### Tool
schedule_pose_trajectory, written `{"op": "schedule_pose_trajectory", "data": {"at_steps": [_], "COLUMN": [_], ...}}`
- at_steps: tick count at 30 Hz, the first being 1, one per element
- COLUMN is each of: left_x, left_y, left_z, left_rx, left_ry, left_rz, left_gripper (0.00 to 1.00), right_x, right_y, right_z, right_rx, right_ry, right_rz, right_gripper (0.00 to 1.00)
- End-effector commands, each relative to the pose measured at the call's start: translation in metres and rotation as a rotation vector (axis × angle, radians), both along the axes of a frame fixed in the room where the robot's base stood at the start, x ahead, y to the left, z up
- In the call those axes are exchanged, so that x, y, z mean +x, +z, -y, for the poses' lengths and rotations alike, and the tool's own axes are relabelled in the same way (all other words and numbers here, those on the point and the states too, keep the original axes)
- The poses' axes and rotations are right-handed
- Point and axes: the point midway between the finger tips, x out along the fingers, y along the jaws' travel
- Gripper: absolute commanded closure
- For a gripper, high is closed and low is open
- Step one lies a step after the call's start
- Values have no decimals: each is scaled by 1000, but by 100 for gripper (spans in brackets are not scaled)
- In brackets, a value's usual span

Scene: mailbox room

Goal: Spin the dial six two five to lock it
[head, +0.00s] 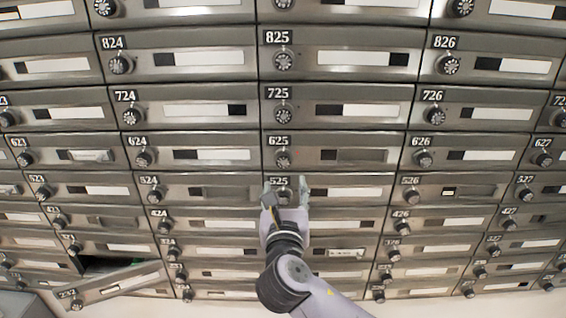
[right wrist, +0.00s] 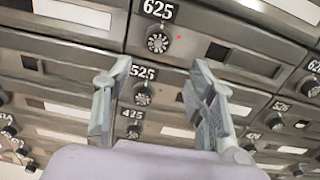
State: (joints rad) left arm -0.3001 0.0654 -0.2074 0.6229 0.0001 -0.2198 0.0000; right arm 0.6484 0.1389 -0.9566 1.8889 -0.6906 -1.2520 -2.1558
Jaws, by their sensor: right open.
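The dial of mailbox 625 (head: 283,159) is a round dark knob with light marks, below its number plate in the head view. It also shows at the top of the right wrist view (right wrist: 158,40). The door of box 625 (head: 340,141) looks closed and flush. My right gripper (head: 285,186) is open and empty, just below the 625 dial in the head view. Its fingers stand on either side of the 525 dial (right wrist: 143,95) in the picture; I cannot tell the distance to the wall. The left gripper is not in view.
Rows of metal mailboxes with similar dials fill the wall. Neighbouring dials 624 (head: 143,158) and 626 (head: 423,159) sit to either side, and dial 725 (head: 281,116) above. One box door (head: 117,285) at the lower left hangs open.

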Motion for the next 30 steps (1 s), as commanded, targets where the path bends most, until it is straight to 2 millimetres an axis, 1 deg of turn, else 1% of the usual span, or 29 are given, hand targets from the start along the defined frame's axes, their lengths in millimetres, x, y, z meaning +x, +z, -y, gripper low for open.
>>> {"op": "schedule_pose_trajectory", "data": {"at_steps": [1,6,12,15,21,29,30], "left_x": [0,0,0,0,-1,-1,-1], "left_y": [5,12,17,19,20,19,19], "left_z": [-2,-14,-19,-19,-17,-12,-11], "left_rx": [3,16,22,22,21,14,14], "left_ry": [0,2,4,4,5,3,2], "left_rz": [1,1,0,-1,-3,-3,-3], "left_gripper": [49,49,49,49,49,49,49], "right_x": [12,50,84,96,106,106,106], "right_y": [3,2,1,1,0,-1,-1], "right_z": [0,1,0,0,0,0,0], "right_rx": [-2,-1,0,1,2,2,2], "right_ry": [-3,-2,0,0,1,1,1], "right_rz": [-1,-2,-2,-1,-2,-1,-1], "right_gripper": [49,49,49,49,49,49,52]}}
